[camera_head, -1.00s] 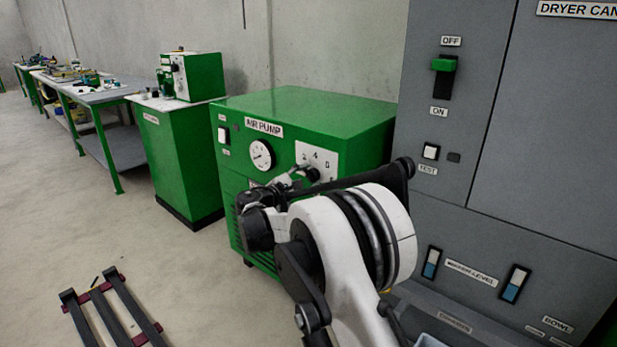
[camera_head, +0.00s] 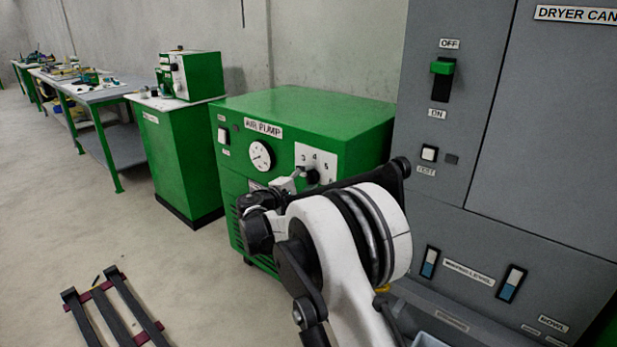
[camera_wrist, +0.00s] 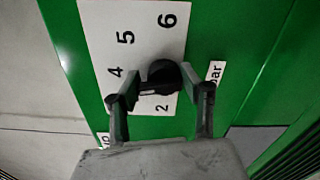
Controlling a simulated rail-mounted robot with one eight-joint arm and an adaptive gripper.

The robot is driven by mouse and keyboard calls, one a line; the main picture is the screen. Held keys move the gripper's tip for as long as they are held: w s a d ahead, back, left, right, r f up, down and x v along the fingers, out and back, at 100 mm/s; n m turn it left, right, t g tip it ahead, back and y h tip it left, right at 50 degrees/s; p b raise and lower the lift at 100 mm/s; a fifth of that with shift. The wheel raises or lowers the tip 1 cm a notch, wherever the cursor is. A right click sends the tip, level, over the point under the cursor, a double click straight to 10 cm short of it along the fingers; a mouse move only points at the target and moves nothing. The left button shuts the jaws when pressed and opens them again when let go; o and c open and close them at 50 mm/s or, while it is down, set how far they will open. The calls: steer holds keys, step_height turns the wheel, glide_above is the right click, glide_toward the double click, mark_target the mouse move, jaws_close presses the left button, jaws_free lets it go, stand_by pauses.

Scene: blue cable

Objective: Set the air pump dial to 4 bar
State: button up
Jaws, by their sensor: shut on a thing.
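The air pump (camera_head: 300,112) is a green box with a round white gauge (camera_head: 261,155) and a white number plate (camera_head: 320,158). The black dial (camera_head: 312,176) sits on that plate and also shows in the wrist view (camera_wrist: 166,74). Numbers 2, 4, 5 and 6 are readable around it there; a finger seems to cover the place between 2 and 4. My gripper (camera_wrist: 163,97) is shut on the dial, one finger on each side. I cannot tell exactly which number the dial points to.
A grey dryer cabinet (camera_head: 480,120) with switches stands close on the right. A green cabinet (camera_head: 185,160) and workbenches (camera_head: 100,97) line the wall at left. A dark frame (camera_head: 110,308) lies on the floor at lower left. The floor between is clear.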

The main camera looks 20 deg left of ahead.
steer(key=shift+m, duration=1.1)
steer(key=o, duration=1.2)
steer(key=shift+c, duration=0.2)
steer(key=v, duration=1.2)
steer(key=shift+r, duration=0.1)
